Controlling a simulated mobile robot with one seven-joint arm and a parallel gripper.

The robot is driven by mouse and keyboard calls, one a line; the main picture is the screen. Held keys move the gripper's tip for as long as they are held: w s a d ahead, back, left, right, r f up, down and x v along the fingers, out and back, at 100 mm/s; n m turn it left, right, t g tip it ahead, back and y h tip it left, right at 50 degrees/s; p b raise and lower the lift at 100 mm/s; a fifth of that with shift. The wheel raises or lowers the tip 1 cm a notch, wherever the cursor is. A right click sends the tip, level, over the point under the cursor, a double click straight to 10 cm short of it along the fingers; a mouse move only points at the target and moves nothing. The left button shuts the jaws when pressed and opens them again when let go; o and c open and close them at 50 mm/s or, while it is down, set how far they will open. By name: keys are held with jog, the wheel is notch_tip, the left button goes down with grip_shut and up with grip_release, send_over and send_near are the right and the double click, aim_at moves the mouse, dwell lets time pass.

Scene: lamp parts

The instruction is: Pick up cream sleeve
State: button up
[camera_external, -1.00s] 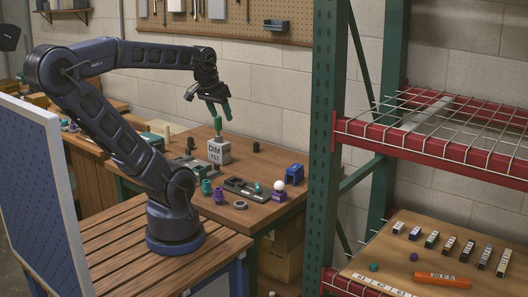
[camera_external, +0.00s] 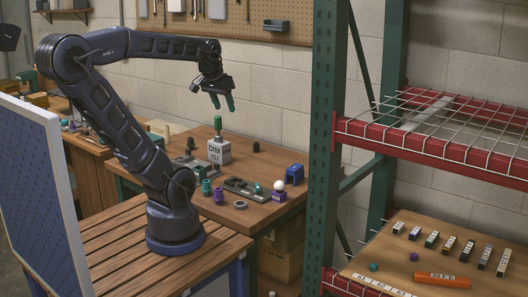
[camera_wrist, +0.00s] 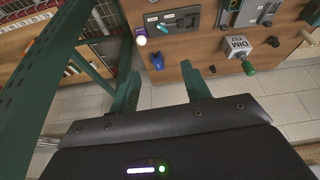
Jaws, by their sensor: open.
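I cannot pick out a cream sleeve with certainty. A small cream upright piece (camera_external: 167,132) stands at the back left of the parts table, and a pale piece (camera_wrist: 309,38) shows at the right edge of the wrist view. My gripper (camera_external: 222,103) is open and empty, high above the table with its green fingers pointing down. In the wrist view its fingertips (camera_wrist: 161,74) are apart with nothing between them.
The table holds a grey DIM block with a green handle (camera_external: 218,150), a white ball on a purple base (camera_external: 279,188), a blue part (camera_external: 294,174) and a dark tray (camera_external: 246,189). A green rack post (camera_external: 328,130) stands to the right.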

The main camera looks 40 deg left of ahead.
jog(key=w+a+r+n+g, duration=0.1)
jog(key=w+a+r+n, duration=0.15)
jog(key=w+a, duration=0.5)
jog(key=w+a+r+n, duration=0.2)
jog(key=w+a+r, duration=0.2)
jog(key=w, duration=0.7)
jog(key=w+a+f+n+g, duration=0.1)
jog(key=w+a+f+n, duration=0.1)
jog(key=w+a, duration=0.65)
jog(key=w+a+f+n+g, duration=0.1)
jog(key=w+a+n, duration=0.2)
jog(key=w+a, duration=0.55)
jog(key=n+g, duration=0.1)
jog(key=n, duration=0.7)
send_over(168, 143)
jog(key=a, duration=0.1)
jog(key=shift+m, duration=0.25)
jog(key=f, duration=4)
jog(key=shift+w+f, duration=0.15)
jog(key=shift+w, duration=0.2)
grip_shut()
